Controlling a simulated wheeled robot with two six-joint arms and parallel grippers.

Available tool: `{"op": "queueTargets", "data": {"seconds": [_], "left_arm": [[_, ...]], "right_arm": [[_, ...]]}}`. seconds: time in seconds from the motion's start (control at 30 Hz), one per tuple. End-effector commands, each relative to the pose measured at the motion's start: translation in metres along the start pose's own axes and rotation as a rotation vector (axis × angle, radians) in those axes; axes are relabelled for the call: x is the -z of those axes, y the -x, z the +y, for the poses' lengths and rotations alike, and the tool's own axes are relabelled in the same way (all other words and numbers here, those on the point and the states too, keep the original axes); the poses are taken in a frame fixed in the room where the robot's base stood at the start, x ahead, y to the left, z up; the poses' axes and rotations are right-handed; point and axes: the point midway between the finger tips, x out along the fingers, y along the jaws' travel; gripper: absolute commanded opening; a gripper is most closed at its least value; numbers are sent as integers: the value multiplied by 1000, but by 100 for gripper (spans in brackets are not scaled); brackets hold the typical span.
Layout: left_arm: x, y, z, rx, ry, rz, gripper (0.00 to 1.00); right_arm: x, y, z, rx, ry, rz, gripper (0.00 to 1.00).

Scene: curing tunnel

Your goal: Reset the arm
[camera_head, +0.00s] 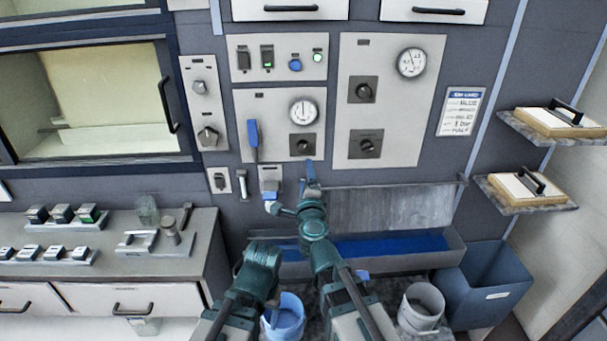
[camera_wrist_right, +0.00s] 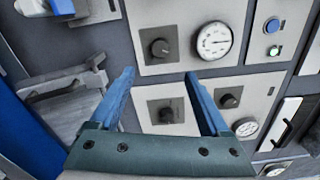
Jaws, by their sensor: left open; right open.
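My left gripper (camera_head: 262,260) shows as a teal hand at the lower middle of the head view, in front of the trough. Its fingertips are hidden there, and I see nothing held. My right gripper (camera_head: 291,188) is to the right of it and higher, below the middle gauge panel (camera_head: 270,125). In the right wrist view its two blue fingers (camera_wrist_right: 165,95) stand wide apart with nothing between them. Behind them is a panel with black knobs (camera_wrist_right: 160,48) and a round gauge (camera_wrist_right: 215,40). I cannot tell how far the fingers are from it.
A grey trough (camera_head: 440,258) with blue inside runs behind my arms. A blue bin (camera_head: 490,285), a white bucket (camera_head: 422,305) and a blue bucket (camera_head: 285,318) stand low. A counter (camera_head: 190,265) with switches is at left. Two shelves (camera_head: 545,200) jut out at right.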

Motion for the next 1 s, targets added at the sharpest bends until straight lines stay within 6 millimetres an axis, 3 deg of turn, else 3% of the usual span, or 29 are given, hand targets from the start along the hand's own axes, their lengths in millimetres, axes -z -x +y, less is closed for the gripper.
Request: {"op": "queueTargets", "data": {"seconds": [0.13, 0.27, 0.37, 0.47, 0.6, 0.7, 0.83, 1.0], "left_arm": [[0, 0, 0, 0, 0, 0, 65], [0, 0, 0, 0, 0, 0, 65], [0, 0, 0, 0, 0, 0, 65], [0, 0, 0, 0, 0, 0, 65], [0, 0, 0, 0, 0, 0, 65], [0, 0, 0, 0, 0, 0, 65], [0, 0, 0, 0, 0, 0, 65], [0, 0, 0, 0, 0, 0, 65]], "right_arm": [[-11, 0, -1, 0, 88, -76, 80], [-37, 8, 12, -33, 328, -273, 80], [-51, 22, 43, -115, 568, -456, 80], [-47, 44, 84, -245, 800, -623, 80], [-9, 85, 142, -499, 1080, -817, 80], [26, 113, 169, -681, 1213, -910, 80], [68, 145, 187, -888, 1319, -986, 80], [114, 181, 194, -1123, 1395, -1044, 80]]}}
